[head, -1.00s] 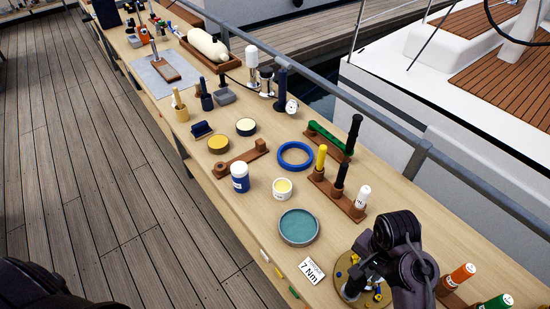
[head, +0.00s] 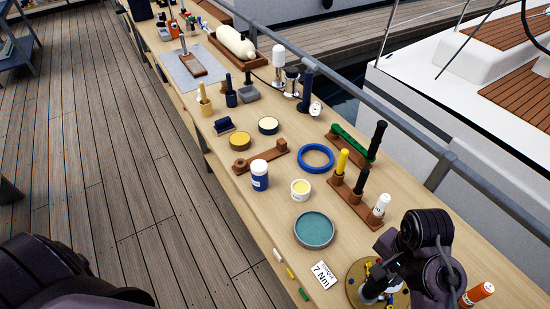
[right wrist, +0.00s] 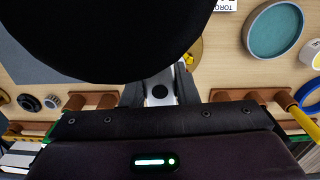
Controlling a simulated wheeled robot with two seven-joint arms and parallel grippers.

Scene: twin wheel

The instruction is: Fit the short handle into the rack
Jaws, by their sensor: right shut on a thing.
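My right gripper (head: 372,291) is low over a round brass plate (head: 352,281) with small coloured pieces. In the right wrist view its fingers (right wrist: 160,91) are shut on a pale grey piece with a dark round spot; I cannot tell whether this is the short handle. A large black round shape hides much of that view. My left gripper is out of view.
A teal round tray (head: 314,230), a torque card (head: 322,275), a blue ring (head: 316,158), a blue-and-white jar (head: 259,175) and a small white tub (head: 300,189) stand nearby. Another rack with a green bar (head: 351,141) is behind. A rail (head: 400,122) runs along the bench's far side.

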